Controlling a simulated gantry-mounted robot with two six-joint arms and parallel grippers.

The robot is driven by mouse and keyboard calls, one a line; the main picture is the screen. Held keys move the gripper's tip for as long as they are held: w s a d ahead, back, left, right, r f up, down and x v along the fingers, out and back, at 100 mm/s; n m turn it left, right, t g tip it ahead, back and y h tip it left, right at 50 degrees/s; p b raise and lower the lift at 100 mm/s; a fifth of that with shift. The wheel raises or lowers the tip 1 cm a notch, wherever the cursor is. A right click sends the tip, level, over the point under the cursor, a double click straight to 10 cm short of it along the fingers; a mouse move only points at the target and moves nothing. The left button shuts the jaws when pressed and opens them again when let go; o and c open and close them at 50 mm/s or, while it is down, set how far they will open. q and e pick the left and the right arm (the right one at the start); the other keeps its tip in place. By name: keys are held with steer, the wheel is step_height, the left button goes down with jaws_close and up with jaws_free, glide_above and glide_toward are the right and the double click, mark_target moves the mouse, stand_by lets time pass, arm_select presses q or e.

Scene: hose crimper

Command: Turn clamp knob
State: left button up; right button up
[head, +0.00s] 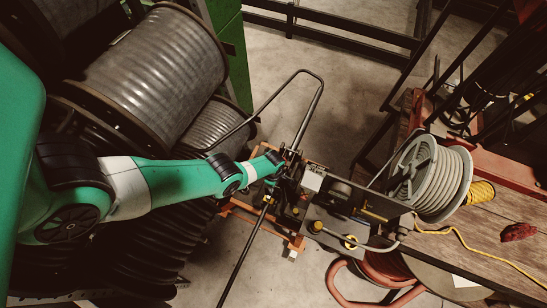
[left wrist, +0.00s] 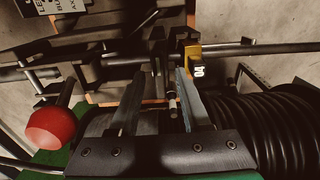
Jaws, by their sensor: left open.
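The hose crimper (head: 335,215) stands in the middle of the head view, beside the wooden bench. My left gripper (head: 284,172) is at its left end, and its fingers are hard to make out there. In the left wrist view the left gripper (left wrist: 160,78) is open, its two fingers pointing at the dark clamp parts (left wrist: 156,45). A small metal pin (left wrist: 172,104) shows between the fingers. I cannot tell clearly which dark part is the clamp knob, or whether a finger touches it. My right gripper is not in view.
A red ball (left wrist: 52,127) on a lever is left of the fingers, and a yellow labelled part (left wrist: 194,60) is close by the right finger. A long dark bar (left wrist: 245,48) crosses behind. Hose reels (head: 150,75) stand at left, a grey hose reel (head: 432,178) on the bench.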

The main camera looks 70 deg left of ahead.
arm_select(q)
steer(key=shift+r, duration=0.1)
jaws_close()
